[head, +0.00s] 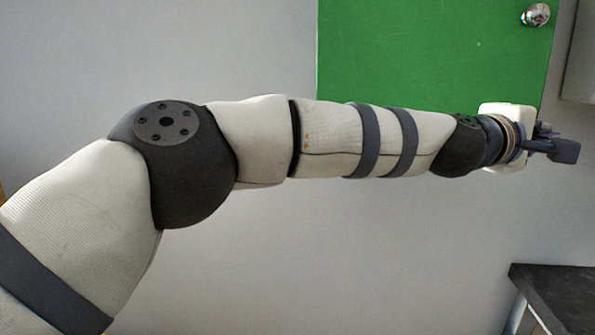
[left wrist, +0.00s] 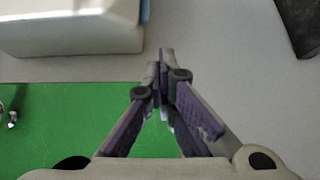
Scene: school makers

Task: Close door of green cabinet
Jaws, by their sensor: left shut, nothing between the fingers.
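The green cabinet door (head: 430,50) is a flat green panel at the top of the head view, with a round silver knob (head: 536,14) near its upper right corner. In the left wrist view the green panel (left wrist: 60,135) fills the lower left, and the knob (left wrist: 12,118) is at the left edge. My left gripper (head: 566,151) is just beyond the panel's lower right corner; its fingers (left wrist: 163,70) are shut and empty. I cannot tell whether it touches the door. My arm hides part of the panel's lower edge. How far the door stands open is unclear. My right gripper is not visible.
A dark-topped table (head: 560,298) stands at the lower right. A grey box-like edge (head: 580,65) is at the far right. A pale, rounded body (left wrist: 70,30) is at the top left of the left wrist view. A plain grey wall (head: 250,50) lies behind my arm.

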